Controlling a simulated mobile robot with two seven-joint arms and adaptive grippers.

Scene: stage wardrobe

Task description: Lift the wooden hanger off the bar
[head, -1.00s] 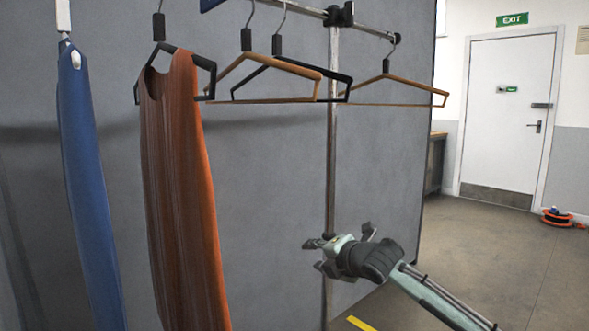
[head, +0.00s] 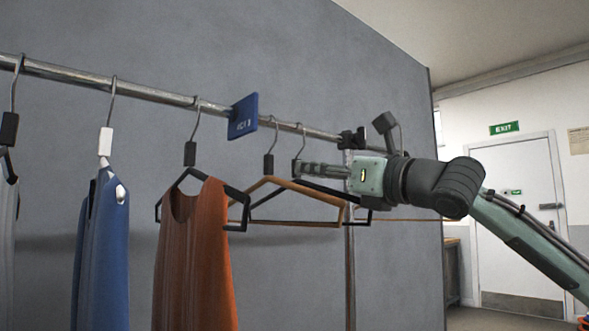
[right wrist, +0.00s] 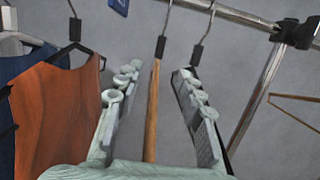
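The wooden hanger (head: 325,197) hangs empty from the bar (head: 160,93) between the orange garment and a black hanger. In the right wrist view the wooden hanger (right wrist: 152,112) is edge-on, with its dark hook neck above it. My right gripper (head: 302,169) is raised to hanger height, just below the hooks. In the right wrist view its fingers (right wrist: 154,85) are spread, one on each side of the wooden hanger, with visible gaps. Whether the hanger is deep between the fingertips is unclear. My left gripper is not in view.
The empty black hanger (head: 361,215) is close beside the right-hand finger. An orange garment (head: 195,260) hangs to the left, then a blue one (head: 100,260). A blue tag (head: 243,117) sits on the bar. Another wooden hanger (right wrist: 297,112) hangs beyond the upright post (right wrist: 255,95).

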